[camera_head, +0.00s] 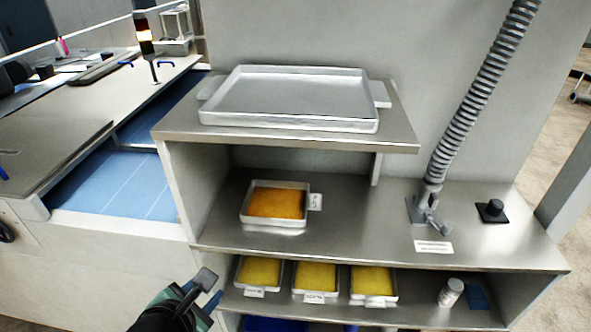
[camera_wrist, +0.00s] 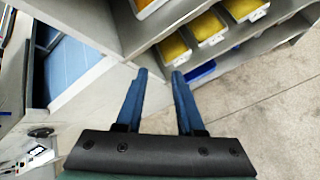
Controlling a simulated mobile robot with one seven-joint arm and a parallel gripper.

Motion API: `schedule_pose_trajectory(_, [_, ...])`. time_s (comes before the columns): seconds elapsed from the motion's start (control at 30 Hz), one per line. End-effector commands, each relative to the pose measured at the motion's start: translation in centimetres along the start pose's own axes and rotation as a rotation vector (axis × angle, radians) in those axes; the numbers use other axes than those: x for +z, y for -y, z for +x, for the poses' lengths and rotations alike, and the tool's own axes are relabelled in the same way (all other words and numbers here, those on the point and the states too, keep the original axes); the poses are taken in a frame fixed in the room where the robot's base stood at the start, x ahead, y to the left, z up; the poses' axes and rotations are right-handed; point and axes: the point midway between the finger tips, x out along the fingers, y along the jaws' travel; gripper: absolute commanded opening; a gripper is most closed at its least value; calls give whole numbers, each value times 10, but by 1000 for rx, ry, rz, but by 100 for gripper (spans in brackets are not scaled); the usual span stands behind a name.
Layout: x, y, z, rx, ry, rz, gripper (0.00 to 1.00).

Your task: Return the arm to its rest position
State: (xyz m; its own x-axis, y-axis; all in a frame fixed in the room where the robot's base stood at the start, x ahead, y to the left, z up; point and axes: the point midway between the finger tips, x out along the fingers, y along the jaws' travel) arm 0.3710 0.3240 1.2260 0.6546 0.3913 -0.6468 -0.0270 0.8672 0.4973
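My gripper (camera_head: 205,290) shows at the bottom of the head view, in front of the shelf unit's lower left corner. In the wrist view its two blue fingers (camera_wrist: 158,88) stand apart with nothing between them, above the floor and beside the cabinet side. The gripper holds nothing. The rest of my arm is mostly out of view below the picture.
A shelf unit (camera_head: 470,245) stands close ahead. It bears an empty tray (camera_head: 290,92) on top, a tray of orange-brown cake (camera_head: 275,203) in the middle and several yellow ones (camera_head: 316,277) below. A grey hose (camera_head: 480,85) rises at right. Floor (camera_wrist: 270,110) is clear.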

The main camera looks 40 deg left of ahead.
Motion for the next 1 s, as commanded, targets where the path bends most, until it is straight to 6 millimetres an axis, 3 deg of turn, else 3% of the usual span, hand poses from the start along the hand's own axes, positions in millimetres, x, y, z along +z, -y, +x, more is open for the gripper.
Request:
schedule_pose_trajectory(0.13, [88, -9, -3, 146, 161, 405, 37])
schedule_pose_trajectory(0.27, [175, -9, -29, 353, 294, 795, 37])
schedule_pose_trajectory(0.4, [261, 2, -78, 641, 389, 1170, 37])
schedule_pose_trajectory(0.47, [293, 9, -105, 785, 409, 1308, 37])
schedule_pose_trajectory(0.6, [353, 30, -181, 1161, 399, 1569, 37])
schedule_pose_trajectory(0.7, [380, 46, -239, 1435, 333, 1686, 37])
schedule_pose_trajectory(0.8, [393, 58, -288, 1662, 238, 1742, 37])
schedule_pose_trajectory(0.9, [398, 66, -324, 1820, 146, 1758, 37])
schedule_pose_trajectory(1.0, [400, 70, -344, 1905, 85, 1762, 37])
